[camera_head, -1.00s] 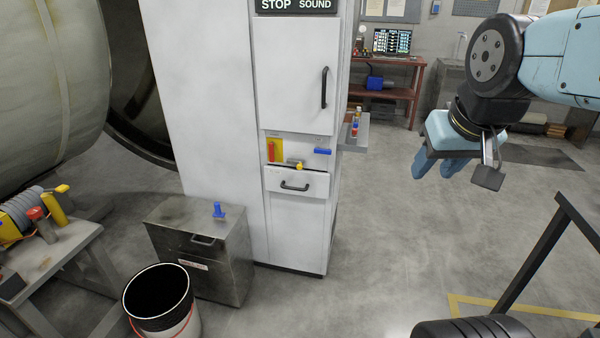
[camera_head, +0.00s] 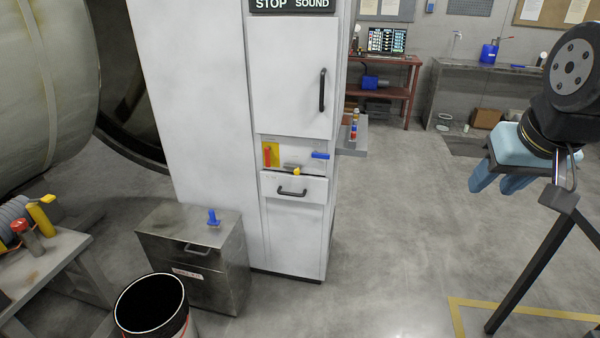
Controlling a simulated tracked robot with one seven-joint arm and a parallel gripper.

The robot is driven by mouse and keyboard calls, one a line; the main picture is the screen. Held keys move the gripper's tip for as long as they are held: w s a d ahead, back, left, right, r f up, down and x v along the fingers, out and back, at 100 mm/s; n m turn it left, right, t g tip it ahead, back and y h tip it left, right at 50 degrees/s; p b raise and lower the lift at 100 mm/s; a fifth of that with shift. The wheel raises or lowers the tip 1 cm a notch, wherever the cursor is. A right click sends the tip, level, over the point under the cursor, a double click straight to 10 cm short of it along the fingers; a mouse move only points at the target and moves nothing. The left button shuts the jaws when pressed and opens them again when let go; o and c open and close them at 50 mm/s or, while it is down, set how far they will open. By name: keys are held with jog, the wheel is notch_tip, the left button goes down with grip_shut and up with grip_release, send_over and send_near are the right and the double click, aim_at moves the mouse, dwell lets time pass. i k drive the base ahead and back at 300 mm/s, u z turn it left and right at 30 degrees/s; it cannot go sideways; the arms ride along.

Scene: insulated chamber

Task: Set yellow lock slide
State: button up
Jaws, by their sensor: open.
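A small yellow knob (camera_head: 297,171) on a short grey slide sits in the control recess of the tall white cabinet (camera_head: 205,110), just above the drawer. To its left is a red handle (camera_head: 267,156) on a yellow plate (camera_head: 275,152). To its right is a blue handle (camera_head: 320,155). At this size I cannot tell the exact setting of the slide. My gripper (camera_head: 500,184) has light blue fingers pointing down. It is open and empty, far to the right of the cabinet, touching nothing.
A metal box (camera_head: 195,265) with a blue fitting (camera_head: 213,217) on top and a bucket (camera_head: 150,310) stand at lower left. A dark slanted rail (camera_head: 530,270) is below my gripper. Floor before the cabinet's right is clear.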

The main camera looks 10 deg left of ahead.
aim_at(298, 168)
jog(key=z, duration=0.05)
jog(key=i, duration=1)
jog(key=u, duration=0.05)
